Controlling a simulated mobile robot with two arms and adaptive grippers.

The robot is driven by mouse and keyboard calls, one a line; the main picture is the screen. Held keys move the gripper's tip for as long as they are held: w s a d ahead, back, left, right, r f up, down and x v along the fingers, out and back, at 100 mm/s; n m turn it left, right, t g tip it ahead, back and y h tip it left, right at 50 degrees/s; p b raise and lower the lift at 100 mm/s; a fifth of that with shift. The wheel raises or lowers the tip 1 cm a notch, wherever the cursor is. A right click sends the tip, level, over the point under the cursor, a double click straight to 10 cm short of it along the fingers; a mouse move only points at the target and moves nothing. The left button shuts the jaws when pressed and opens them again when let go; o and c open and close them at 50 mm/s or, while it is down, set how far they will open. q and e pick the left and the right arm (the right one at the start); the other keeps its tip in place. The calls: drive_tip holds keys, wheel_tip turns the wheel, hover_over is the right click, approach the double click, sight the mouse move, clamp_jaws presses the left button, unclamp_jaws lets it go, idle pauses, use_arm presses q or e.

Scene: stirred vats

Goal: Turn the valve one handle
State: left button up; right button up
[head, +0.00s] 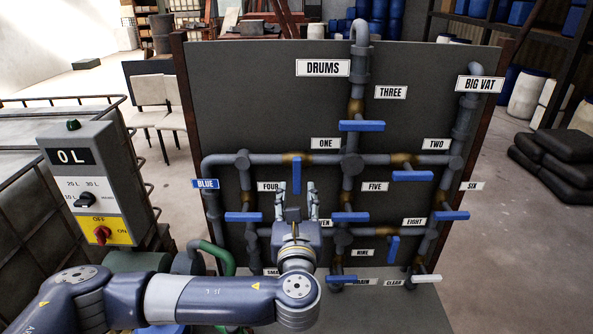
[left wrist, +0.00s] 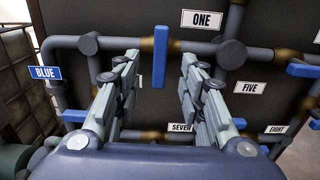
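The valve one handle (head: 296,174) is a blue bar hanging vertically from a brass valve on the upper horizontal pipe, just left of the ONE label (head: 325,144). In the left wrist view the handle (left wrist: 160,56) shows between the fingertips in the picture, beyond them. My left gripper (head: 296,191) is open and empty, its two fingers pointing up at the panel around the handle's lower end in the picture. I see no contact with the handle. My right gripper is not in view.
The dark panel (head: 270,80) carries grey pipes and several other blue handles, such as those by THREE (head: 362,126) and FOUR (head: 243,217). A control box (head: 93,180) marked 0 L stands at left. Open floor lies to the right of the panel.

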sight(297, 175)
use_arm(q)
drive_tip(key=w+p, duration=0.3)
drive_tip(key=w, duration=0.6)
drive_tip(key=shift+w+p, duration=0.4)
drive_tip(key=shift+w, duration=0.25)
drive_tip(key=shift+f, duration=0.1)
clamp_jaws()
